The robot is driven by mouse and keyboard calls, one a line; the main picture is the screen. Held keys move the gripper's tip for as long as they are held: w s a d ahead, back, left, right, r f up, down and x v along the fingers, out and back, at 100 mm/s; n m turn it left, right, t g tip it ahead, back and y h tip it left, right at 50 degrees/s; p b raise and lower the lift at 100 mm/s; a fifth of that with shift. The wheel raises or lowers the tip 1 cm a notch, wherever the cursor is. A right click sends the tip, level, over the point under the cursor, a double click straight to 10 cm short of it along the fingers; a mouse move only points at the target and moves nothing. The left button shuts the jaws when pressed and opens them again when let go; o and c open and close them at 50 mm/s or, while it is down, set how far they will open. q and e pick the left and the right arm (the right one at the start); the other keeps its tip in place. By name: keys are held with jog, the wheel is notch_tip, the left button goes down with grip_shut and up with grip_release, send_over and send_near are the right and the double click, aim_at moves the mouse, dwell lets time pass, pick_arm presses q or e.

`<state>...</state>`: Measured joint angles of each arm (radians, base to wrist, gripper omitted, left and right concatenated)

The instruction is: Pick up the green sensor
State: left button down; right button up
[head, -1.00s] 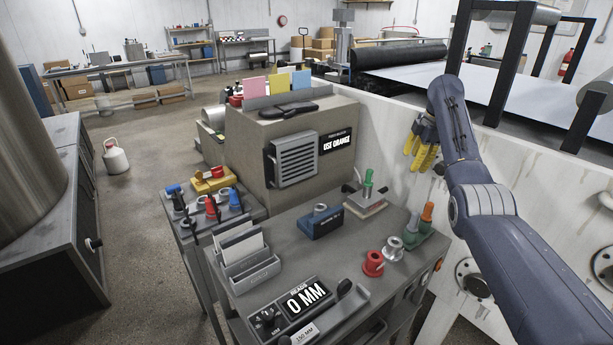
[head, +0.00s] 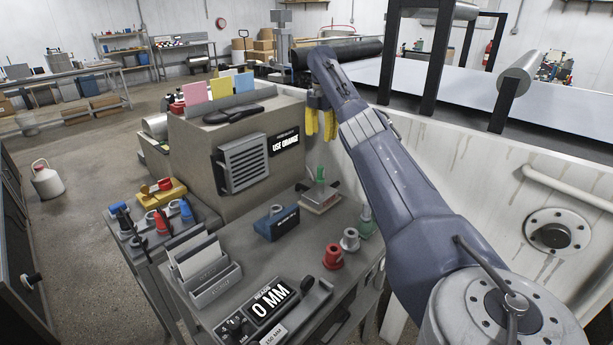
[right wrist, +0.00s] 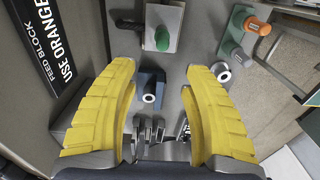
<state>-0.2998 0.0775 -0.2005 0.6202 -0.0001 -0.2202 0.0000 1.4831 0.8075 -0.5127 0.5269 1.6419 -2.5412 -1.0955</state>
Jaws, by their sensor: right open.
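A green upright sensor (head: 320,174) stands on a pale flat block (head: 321,198) at the back right of the grey bench. In the right wrist view the green sensor (right wrist: 161,40) lies ahead of the fingertips, untouched. My right gripper (head: 321,122) has yellow fingers, spread and empty, above and behind the sensor. Its fingers also frame the right wrist view (right wrist: 158,72). My left gripper is out of view.
A blue block (head: 277,223) stands left of the sensor. Red (head: 333,257) and grey (head: 350,240) spools stand in front of it. A large box (head: 225,150) with a "USE ORANGE" sign rises at left. A pale wall (head: 460,150) runs behind my right arm.

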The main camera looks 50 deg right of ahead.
send_over(320, 179)
jog(key=w+d, duration=0.1)
jog(key=f, duration=1.1)
jog(key=shift+w+d+f, duration=0.1)
jog(key=shift+d, duration=0.1)
jog(key=shift+s+a+f, duration=0.1)
jog(key=shift+s+f, duration=0.05)
jog(key=shift+f, duration=1.2)
jog(key=shift+s+a+f, duration=0.1)
jog(key=shift+f, duration=1.2)
jog(key=shift+c, duration=0.3)
grip_shut()
